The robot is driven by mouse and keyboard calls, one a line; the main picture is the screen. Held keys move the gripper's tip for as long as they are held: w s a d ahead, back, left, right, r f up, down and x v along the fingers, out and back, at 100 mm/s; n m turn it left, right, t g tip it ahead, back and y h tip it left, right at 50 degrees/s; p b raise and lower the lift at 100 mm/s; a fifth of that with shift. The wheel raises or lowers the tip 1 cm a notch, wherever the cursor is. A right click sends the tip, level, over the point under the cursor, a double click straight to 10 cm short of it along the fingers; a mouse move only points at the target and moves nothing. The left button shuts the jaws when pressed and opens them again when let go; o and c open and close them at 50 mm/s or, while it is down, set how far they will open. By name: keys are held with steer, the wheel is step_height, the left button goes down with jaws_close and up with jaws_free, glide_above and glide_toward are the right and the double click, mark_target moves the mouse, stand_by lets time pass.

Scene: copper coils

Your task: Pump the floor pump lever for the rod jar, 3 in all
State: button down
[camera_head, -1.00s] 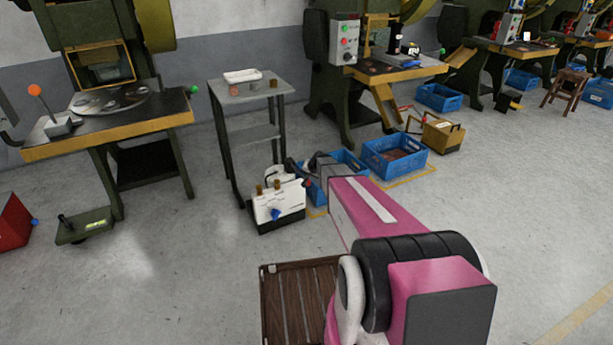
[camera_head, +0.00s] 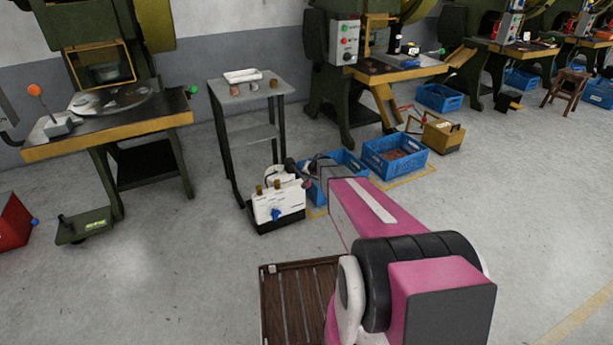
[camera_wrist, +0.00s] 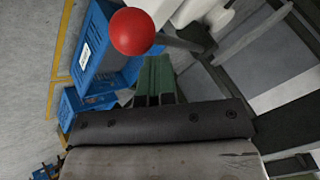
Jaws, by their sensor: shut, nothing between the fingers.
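The floor pump (camera_head: 278,208) is a white box on a dark base with two brass fittings on top and a blue knob on its front. Its lever shows in the wrist view as a dark rod (camera_wrist: 178,41) ending in a red ball (camera_wrist: 133,32). The ball is also visible at the pump's right side in the head view (camera_head: 307,183). My gripper (camera_wrist: 154,68) shows green fingers, shut and empty, just short of the rod. I cannot tell whether they touch it. In the head view my arm and the pump hide the fingertips. I cannot single out the rod jar.
Blue crates (camera_head: 395,157) stand right of the pump. A grey side table (camera_head: 250,92) with a white tray and small copper-coloured pieces stands behind it. A slatted wooden platform (camera_head: 297,300) lies in front. A green pedal unit (camera_head: 85,226) sits left; floor between is clear.

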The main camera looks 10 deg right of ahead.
steer(key=shift+s+f, duration=0.25)
steer(key=shift+f, duration=1.05)
stand_by(1.3)
steer(key=shift+r, duration=0.15)
stand_by(0.4)
steer(key=shift+w+a+r, duration=0.1)
steer(key=shift+w+r, duration=0.1)
steer(key=shift+r, duration=0.95)
steer(key=shift+w+d+r, duration=0.1)
steer(key=shift+w+r, duration=0.1)
steer(key=shift+r, duration=0.95)
steer(key=shift+w+a+r, duration=0.1)
steer(key=shift+w+r, duration=0.1)
steer(key=shift+r, duration=0.95)
steer(key=shift+w+a+r, duration=0.1)
steer(key=shift+w+r, duration=0.05)
steer(key=shift+r, duration=1.1)
steer(key=shift+w+r, duration=0.15)
steer(key=shift+r, duration=1.05)
